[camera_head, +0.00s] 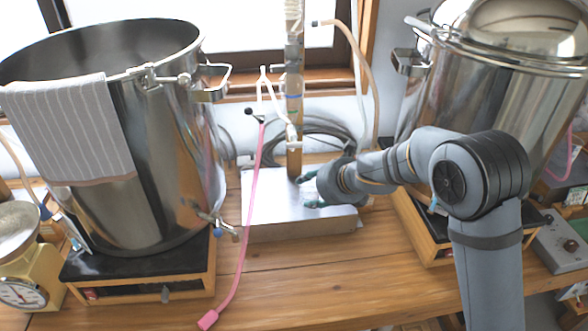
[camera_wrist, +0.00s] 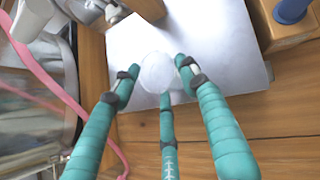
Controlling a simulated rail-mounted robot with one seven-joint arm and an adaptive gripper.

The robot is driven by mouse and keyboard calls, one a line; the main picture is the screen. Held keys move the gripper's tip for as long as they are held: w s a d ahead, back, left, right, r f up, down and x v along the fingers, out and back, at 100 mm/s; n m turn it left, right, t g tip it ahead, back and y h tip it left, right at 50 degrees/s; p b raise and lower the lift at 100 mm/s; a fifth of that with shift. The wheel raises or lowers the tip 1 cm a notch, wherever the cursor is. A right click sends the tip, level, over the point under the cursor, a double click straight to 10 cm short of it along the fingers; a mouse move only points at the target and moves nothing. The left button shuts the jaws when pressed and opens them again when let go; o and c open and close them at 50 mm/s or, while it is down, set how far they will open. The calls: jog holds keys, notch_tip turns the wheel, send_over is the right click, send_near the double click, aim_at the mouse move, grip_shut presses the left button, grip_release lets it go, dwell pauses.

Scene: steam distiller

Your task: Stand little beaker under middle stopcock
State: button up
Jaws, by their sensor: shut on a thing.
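In the wrist view, my gripper (camera_wrist: 158,76) has its teal fingers closed around the little beaker (camera_wrist: 156,70), a clear round vessel seen end-on. The beaker is over the metal base plate (camera_wrist: 120,35); I cannot tell whether it touches. In the head view, my gripper (camera_head: 308,190) is low over the right part of this base plate (camera_head: 285,224), and the beaker cannot be made out. The central column (camera_head: 294,90) rises behind, with pale glass fittings (camera_head: 291,131) on its left, probably the middle stopcock. Pale fittings also show at the wrist view's upper left (camera_wrist: 112,10).
A large steel pot (camera_head: 150,190) with a striped towel (camera_head: 75,125) stands left, and a lidded pot (camera_head: 480,90) stands right. A pink hose (camera_head: 250,200) hangs over the plate's left side. A scale (camera_head: 22,270) is at far left. The front wood (camera_head: 350,285) is clear.

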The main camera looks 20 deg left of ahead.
jog(key=w+a+p, duration=0.1)
jog(key=w+a, duration=0.1)
jog(key=w+a+p, duration=0.2)
jog(key=shift+a+r, duration=0.2)
jog(key=shift+a, duration=0.15)
jog(key=w+a+p, duration=0.1)
jog(key=a+p, duration=0.1)
jog(key=shift+w+r+p, duration=0.15)
jog(key=shift+w+p, duration=0.15)
jog(key=shift+w, duration=0.05)
notch_tip(320, 180, down, 2)
jog(key=shift+w+a+f+b, duration=0.1)
jog(key=shift+a+b, duration=0.05)
jog(key=shift+b, duration=0.55)
jog(key=o, duration=1.3)
jog(key=shift+c, duration=0.2)
